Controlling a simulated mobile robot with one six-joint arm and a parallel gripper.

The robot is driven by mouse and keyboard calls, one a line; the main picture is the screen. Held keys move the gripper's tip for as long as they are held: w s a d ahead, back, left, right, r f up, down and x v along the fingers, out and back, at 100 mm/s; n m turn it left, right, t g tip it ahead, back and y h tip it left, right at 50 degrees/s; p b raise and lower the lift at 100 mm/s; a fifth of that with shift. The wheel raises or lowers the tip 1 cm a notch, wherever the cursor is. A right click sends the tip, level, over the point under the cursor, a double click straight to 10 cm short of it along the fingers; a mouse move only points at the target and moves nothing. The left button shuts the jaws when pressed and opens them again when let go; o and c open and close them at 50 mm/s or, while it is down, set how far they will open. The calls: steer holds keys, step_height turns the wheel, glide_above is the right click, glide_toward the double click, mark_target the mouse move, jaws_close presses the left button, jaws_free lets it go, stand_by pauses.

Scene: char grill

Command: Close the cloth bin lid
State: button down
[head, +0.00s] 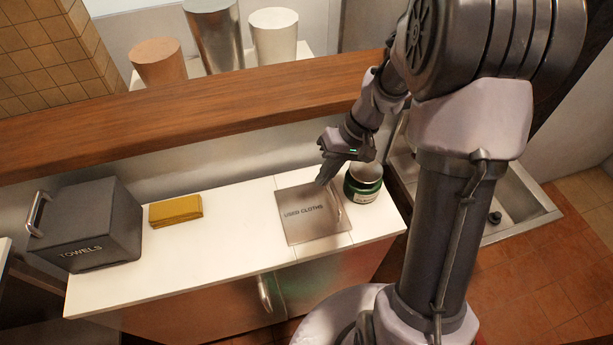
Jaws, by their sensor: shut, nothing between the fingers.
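The cloth bin lid (305,222) is a square brownish-grey plate marked "USED CLOTHS" at the right part of the white counter. It looks flat and level with the counter top, with no open gap showing. A thin bar handle (339,208) is near its right side. My gripper (321,183) points down over the lid's far right part, fingers shut and empty. Its tips are at or just above the lid; I cannot tell whether they touch. The inside of the bin is hidden.
A yellow cloth stack (175,210) and a dark towels box (100,225) are on the left. A wooden ledge (190,97) runs behind. A sink (500,190) is at right. The counter's middle (235,235) is clear.

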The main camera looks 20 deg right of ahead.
steer(key=d+f+y+b, duration=0.1)
steer(key=f, duration=0.1)
steer(key=d+f+y, duration=0.1)
steer(key=d, duration=0.1)
steer(key=shift+d+f+y+b, duration=0.2)
steer(key=shift+f+y+b, duration=0.2)
steer(key=shift+s+d+f+b, duration=0.1)
steer(key=shift+d+f+b, duration=0.5)
steer(key=shift+f, duration=0.45)
steer(key=shift+d, duration=0.1)
steer(key=shift+r, duration=0.1)
